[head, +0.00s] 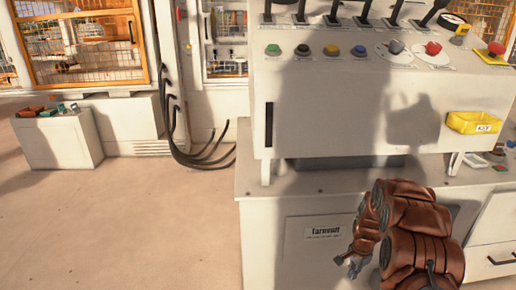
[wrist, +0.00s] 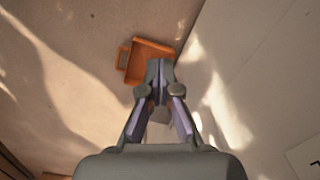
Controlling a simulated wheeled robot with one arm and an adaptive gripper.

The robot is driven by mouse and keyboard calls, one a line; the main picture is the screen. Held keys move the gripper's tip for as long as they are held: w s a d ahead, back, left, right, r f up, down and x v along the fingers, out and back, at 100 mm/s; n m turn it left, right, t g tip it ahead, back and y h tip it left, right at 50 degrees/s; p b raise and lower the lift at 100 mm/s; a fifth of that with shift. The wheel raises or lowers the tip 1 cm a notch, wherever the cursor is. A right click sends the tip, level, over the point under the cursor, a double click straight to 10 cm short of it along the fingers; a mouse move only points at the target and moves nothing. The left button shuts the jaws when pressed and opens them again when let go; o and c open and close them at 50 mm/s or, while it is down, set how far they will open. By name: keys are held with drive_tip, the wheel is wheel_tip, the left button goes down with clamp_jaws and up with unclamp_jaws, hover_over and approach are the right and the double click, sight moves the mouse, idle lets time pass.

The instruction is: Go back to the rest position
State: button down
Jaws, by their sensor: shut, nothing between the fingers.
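My gripper (head: 352,262) hangs low in the head view, in front of the pale cabinet (head: 270,235) below the control panel. My brown, ribbed arm reaches down to it from the right. In the wrist view my gripper (wrist: 158,66) points away with its fingertips together and nothing between them. An orange open container with a handle (wrist: 122,58) shows beyond the fingertips on the floor, apart from them as far as I can tell. The fingers hide part of it.
A low pale box (head: 58,140) with small items stands far left. The floor (head: 130,220) at left is clear.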

drive_tip(key=s+a+r+n+p, duration=0.2)
drive_tip(key=s+a+r+p, duration=0.25)
drive_tip(key=r, duration=0.75)
drive_tip(key=s+a+r+n+p, duration=0.25)
drive_tip(key=s+r+p, duration=0.2)
drive_tip(key=r, duration=0.75)
drive_tip(key=s+a+r+n+p, duration=0.2)
drive_tip(key=s+a+r+p, duration=0.3)
drive_tip(key=r, duration=0.7)
drive_tip(key=s+a+r+n+p, duration=0.2)
drive_tip(key=s+r+p, duration=0.3)
drive_tip(key=s+r, duration=0.5)
drive_tip(key=s+a+r+n+g+p, duration=0.1)
drive_tip(key=s+r+n+p, duration=0.3)
drive_tip(key=s+r, duration=0.7)
drive_tip(key=s+p, duration=0.2)
drive_tip(key=s, duration=0.4)
drive_tip(key=shift+a+r+n+g, duration=0.2)
drive_tip(key=shift+a+n+g, duration=0.1)
drive_tip(key=shift+a+n, duration=0.05)
drive_tip(key=shift+a, duration=0.1)
